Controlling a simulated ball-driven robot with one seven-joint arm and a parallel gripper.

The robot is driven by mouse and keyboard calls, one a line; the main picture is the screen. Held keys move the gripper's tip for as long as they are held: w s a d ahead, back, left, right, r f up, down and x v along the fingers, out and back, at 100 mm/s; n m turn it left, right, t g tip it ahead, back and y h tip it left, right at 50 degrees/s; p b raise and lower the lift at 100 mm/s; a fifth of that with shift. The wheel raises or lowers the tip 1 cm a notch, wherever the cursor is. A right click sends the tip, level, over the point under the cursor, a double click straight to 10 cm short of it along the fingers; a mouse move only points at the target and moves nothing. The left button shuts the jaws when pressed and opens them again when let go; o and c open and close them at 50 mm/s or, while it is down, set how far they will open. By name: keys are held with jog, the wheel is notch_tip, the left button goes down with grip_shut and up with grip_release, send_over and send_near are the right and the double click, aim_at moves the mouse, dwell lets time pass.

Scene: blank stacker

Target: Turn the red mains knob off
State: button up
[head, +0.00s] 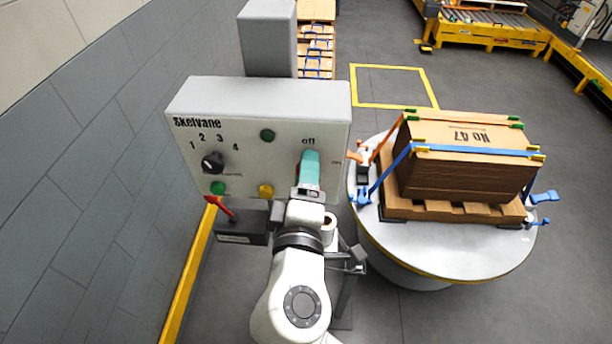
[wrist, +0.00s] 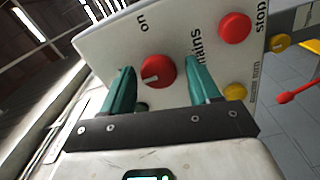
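The red mains knob (wrist: 158,72) is on the pale control panel (wrist: 105,45), with "on" and "mains" lettering near it in the wrist view. A short white mark on the knob lies towards the left of that picture. My gripper (wrist: 159,74) is open, its teal fingers on either side of the knob; narrow gaps show, and I see no clear contact.
The panel also has a black numbered selector (head: 212,161), green buttons (head: 268,135), a yellow button (head: 265,190) and a red stop button (wrist: 235,28). A red lever (head: 219,205) projects below. A round table (head: 440,255) with a strapped box (head: 465,155) stands close on the right.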

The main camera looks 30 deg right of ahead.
jog(key=shift+o, duration=0.3)
jog(key=shift+s, duration=0.1)
jog(key=b+v, duration=0.2)
jog(key=v, duration=0.8)
jog(key=shift+s+a+b, duration=0.2)
jog(key=shift+s+b, duration=0.05)
jog(key=shift+b, duration=0.1)
jog(key=s+d+f+m+g+y, duration=0.3)
jog(key=d+f+m+g, duration=0.35)
jog(key=d+f, duration=0.85)
jog(key=s+f+m+g+y, duration=0.3)
jog(key=s+f+g+y, duration=0.4)
jog(key=s+f, duration=0.4)
notch_tip(320, 180, down, 2)
jog(key=shift+s+a+f, duration=0.15)
jog(key=shift+a+f, duration=0.05)
jog(key=shift+a, duration=0.1)
